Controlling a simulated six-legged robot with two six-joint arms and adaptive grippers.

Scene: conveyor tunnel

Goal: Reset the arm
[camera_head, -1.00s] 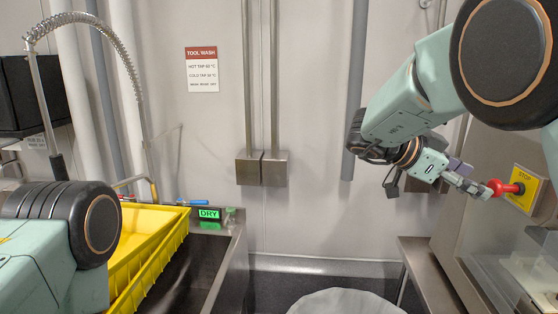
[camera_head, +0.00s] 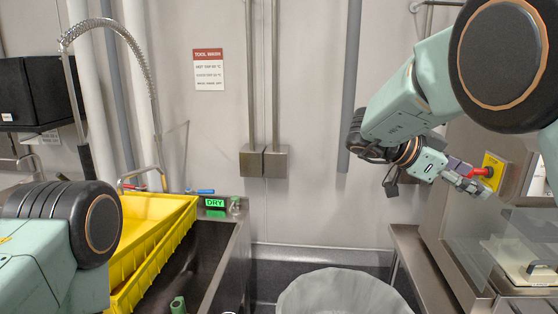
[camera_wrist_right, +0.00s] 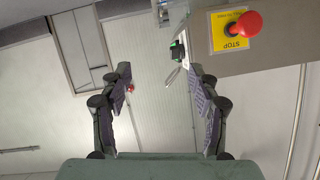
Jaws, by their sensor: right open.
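My right gripper (camera_head: 470,186) is at the right of the head view, in front of the yellow stop plate. In the right wrist view its two fingers (camera_wrist_right: 162,88) stand wide apart with nothing held between them. The red stop button (camera_head: 481,172) sits on its yellow plate (camera_head: 493,164), partly behind the gripper in the head view. In the wrist view the button (camera_wrist_right: 244,24) is at the top right, outside the fingers and apart from them. My left arm shows only a link at the lower left; its gripper is out of view.
A yellow crate (camera_head: 178,207) sits at the sink (camera_head: 237,262) on the left, near a coiled hose tap (camera_head: 150,65). A green DRY sign (camera_head: 215,203) stands at the sink's back. A round lined bin (camera_head: 342,292) is bottom centre. A steel bench (camera_head: 425,262) is at right.

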